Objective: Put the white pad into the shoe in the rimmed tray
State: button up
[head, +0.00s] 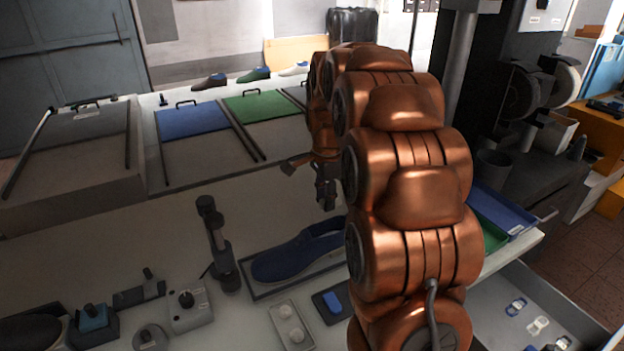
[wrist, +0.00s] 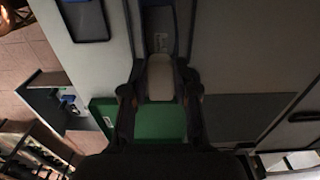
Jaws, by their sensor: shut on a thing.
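A dark blue shoe (head: 295,256) lies on its side or sole, I cannot tell which, in a shallow rimmed tray (head: 262,295) on the bench. My gripper (head: 327,198) points down above and behind the shoe, apart from it; my arm hides part of the area to the right. In the wrist view a pale, off-white pad (wrist: 160,78) sits between the two dark fingers of my gripper (wrist: 160,92), which is shut on it. The pad is not clear in the head view.
Blue (head: 192,121) and green (head: 262,106) panels lie at the back. A dark upright stand (head: 219,245) is just left of the shoe tray. A small tray with round pale pieces (head: 290,326) and a dark mat with a blue item (head: 332,302) are in front.

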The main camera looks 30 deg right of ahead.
jog(key=shift+d, duration=0.1)
jog(key=shift+f, duration=0.8)
jog(key=shift+f+b, duration=0.75)
jog(key=shift+f, duration=1.65)
jog(key=o, duration=0.8)
jog(key=shift+o, duration=0.2)
jog(key=shift+r, duration=0.15)
jog(key=shift+w+r+p, duration=0.1)
jog(key=shift+r+p, duration=0.4)
jog(key=shift+r, duration=3.4)
